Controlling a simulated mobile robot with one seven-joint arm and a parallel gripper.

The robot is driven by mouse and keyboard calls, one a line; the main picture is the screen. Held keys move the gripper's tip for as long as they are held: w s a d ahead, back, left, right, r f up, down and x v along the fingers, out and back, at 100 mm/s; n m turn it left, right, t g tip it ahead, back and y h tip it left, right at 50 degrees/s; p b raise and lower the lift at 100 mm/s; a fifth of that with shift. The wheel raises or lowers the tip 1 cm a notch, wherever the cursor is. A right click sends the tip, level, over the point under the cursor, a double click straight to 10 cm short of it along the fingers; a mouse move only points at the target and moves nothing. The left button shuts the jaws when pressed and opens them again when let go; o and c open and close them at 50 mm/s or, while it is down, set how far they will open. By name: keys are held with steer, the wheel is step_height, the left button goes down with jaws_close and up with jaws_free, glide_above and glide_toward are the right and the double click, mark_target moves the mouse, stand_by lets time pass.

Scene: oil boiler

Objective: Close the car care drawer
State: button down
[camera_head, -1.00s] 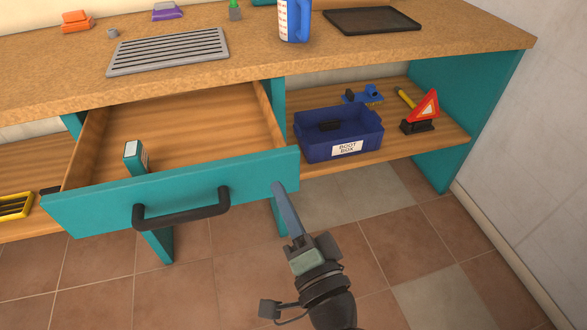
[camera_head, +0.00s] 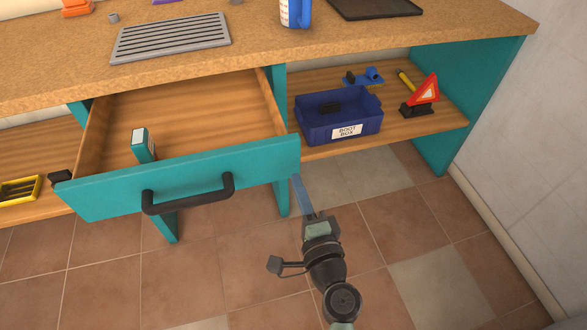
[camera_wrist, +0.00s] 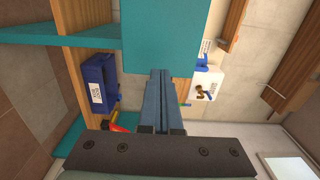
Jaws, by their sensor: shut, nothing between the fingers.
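The teal-fronted car care drawer (camera_head: 100,196) stands pulled out below the worktop in the head view. Its black bar handle (camera_head: 190,203) is on the front. A small teal and white box (camera_head: 142,146) stands inside the drawer near the front. My gripper (camera_head: 297,178) is at the right end of the drawer front, with its fingers shut and empty. In the wrist view the shut fingers (camera_wrist: 161,78) point at the teal drawer front (camera_wrist: 165,35). I cannot tell whether the fingertips touch it.
A blue boot box (camera_head: 335,125) and a red warning triangle (camera_head: 425,90) are on the lower shelf at right. A grey grille (camera_head: 170,40) and a black tray (camera_head: 375,8) lie on the worktop. The tiled floor in front is clear.

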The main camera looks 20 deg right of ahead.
mark_target(289, 161)
steer(key=shift+w, duration=1.95)
steer(key=shift+w, duration=0.1)
